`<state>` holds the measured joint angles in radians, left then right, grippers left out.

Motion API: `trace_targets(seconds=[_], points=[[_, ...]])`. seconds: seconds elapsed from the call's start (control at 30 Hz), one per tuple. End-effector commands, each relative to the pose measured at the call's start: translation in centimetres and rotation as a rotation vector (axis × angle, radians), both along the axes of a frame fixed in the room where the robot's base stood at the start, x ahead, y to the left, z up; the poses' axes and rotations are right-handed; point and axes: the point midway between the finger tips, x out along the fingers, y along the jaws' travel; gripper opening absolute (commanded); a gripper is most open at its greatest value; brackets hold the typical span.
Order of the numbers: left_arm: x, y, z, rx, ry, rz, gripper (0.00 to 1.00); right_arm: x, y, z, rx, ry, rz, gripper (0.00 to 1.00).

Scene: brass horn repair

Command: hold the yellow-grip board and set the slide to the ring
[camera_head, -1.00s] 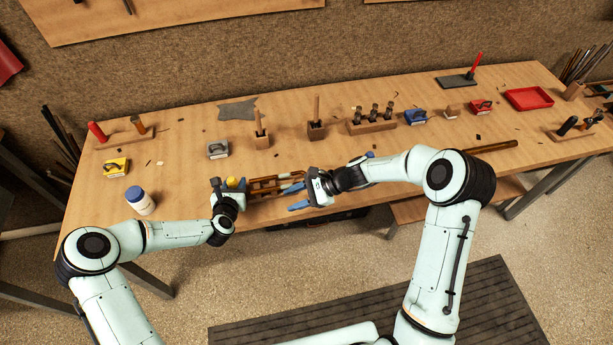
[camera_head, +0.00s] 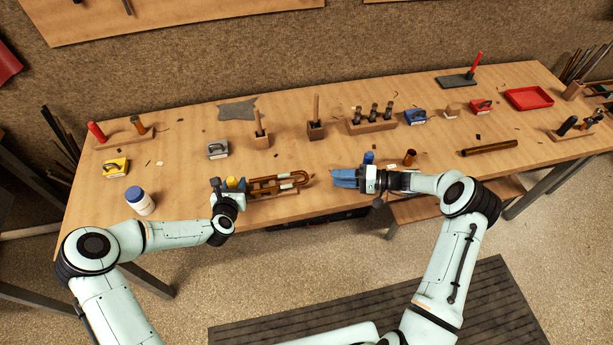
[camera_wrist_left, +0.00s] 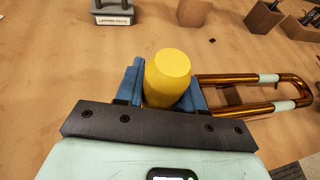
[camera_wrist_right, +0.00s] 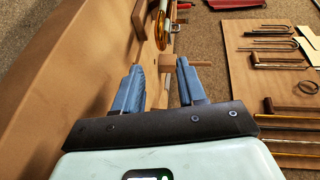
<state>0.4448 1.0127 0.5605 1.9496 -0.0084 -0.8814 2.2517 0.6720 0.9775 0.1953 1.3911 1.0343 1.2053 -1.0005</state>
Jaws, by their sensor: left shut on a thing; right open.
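My left gripper (camera_head: 229,194) is shut on the yellow grip (camera_head: 236,184) near the bench's front edge; the grip stands between its blue fingers in the left wrist view (camera_wrist_left: 168,80). The brass U-shaped slide (camera_head: 300,177), with pale bands, extends to the right of the grip. It also shows in the left wrist view (camera_wrist_left: 291,83). My right gripper (camera_head: 345,178) is open and empty, right of the slide's bend and apart from it. Brass at the top of the right wrist view (camera_wrist_right: 161,30) lies beyond its fingers. The board is mostly hidden, and I cannot make out the ring.
A blue-capped white bottle (camera_head: 141,204) stands left of my left gripper. A brown cylinder (camera_head: 410,157) and a brown rod (camera_head: 488,148) are to the right. Blocks with handles and wooden holders line the back. Bench between the slide and the holders is mostly clear.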

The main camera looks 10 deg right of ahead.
Motion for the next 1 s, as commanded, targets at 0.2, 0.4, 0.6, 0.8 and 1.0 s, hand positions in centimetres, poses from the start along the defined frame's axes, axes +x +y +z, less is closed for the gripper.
trace_targets(seconds=[0.2,0.4,0.6,0.8,1.0], points=[[-0.1,-0.1,-0.1,-0.001,0.002,-0.004,0.09,1.5,3.9,-0.7,0.002,0.001,0.006,0.41],[-0.1,-0.1,-0.1,-0.001,0.002,-0.004,0.09,3.0,7.4,-1.4,0.001,0.003,0.004,0.41],[-0.1,-0.1,-0.1,-0.001,0.003,-0.004,0.09,4.0,9.5,-1.9,0.001,0.002,0.002,0.41],[-0.1,-0.1,-0.1,-0.001,0.003,-0.004,0.09,4.3,10.2,-2.0,-0.001,0.003,0.000,0.41],[-0.1,-0.1,-0.1,-0.001,0.003,-0.004,0.09,4.3,10.1,-2.0,-0.001,0.004,0.000,0.41]])
